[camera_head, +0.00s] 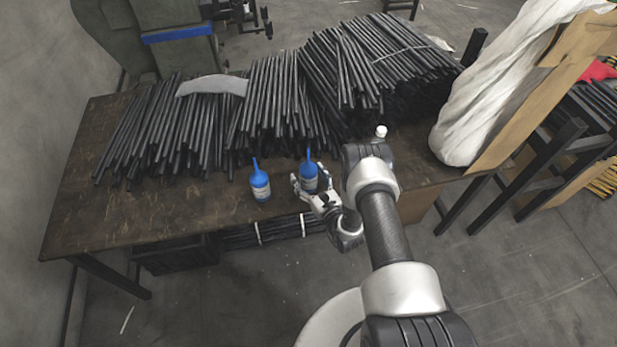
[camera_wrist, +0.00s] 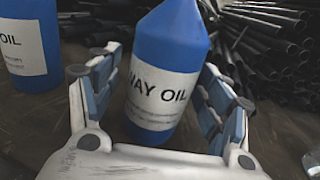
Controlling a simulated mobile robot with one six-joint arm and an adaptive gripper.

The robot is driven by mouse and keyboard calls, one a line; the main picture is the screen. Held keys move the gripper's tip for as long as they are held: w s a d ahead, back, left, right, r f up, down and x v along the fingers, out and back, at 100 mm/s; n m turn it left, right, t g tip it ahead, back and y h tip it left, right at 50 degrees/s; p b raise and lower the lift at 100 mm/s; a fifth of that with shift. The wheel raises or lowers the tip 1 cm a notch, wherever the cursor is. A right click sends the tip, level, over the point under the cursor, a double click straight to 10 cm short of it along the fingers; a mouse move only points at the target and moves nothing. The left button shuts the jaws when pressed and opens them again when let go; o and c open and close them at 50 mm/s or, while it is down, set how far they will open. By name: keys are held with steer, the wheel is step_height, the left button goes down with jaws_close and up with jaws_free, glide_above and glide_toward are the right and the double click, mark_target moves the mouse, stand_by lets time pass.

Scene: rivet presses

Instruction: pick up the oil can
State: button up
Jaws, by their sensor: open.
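Two blue oil cans with thin spouts and pale labels stand upright near the front edge of the wooden table. The right oil can (camera_head: 309,180) is at my gripper (camera_head: 311,187). In the wrist view this can (camera_wrist: 165,75), labelled "WAY OIL", stands between the two open fingers of my gripper (camera_wrist: 160,105). Its lower part is behind the palm. I cannot tell whether a finger touches it. The left oil can (camera_head: 260,185) stands a short way to the left, outside the fingers; it also shows in the wrist view (camera_wrist: 28,45).
The wooden table (camera_head: 110,215) is bare at its front left. Bundles of dark metal rods (camera_head: 185,130) cover its back half, close behind the cans. A white wrapped roll (camera_head: 490,95) stands at the right. A small white-topped object (camera_head: 381,131) is near my arm.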

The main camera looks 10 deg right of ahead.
steer(key=shift+c, duration=0.3)
steer(key=c, duration=1.2)
steer(key=shift+c, duration=0.4)
steer(key=shift+r, duration=0.15)
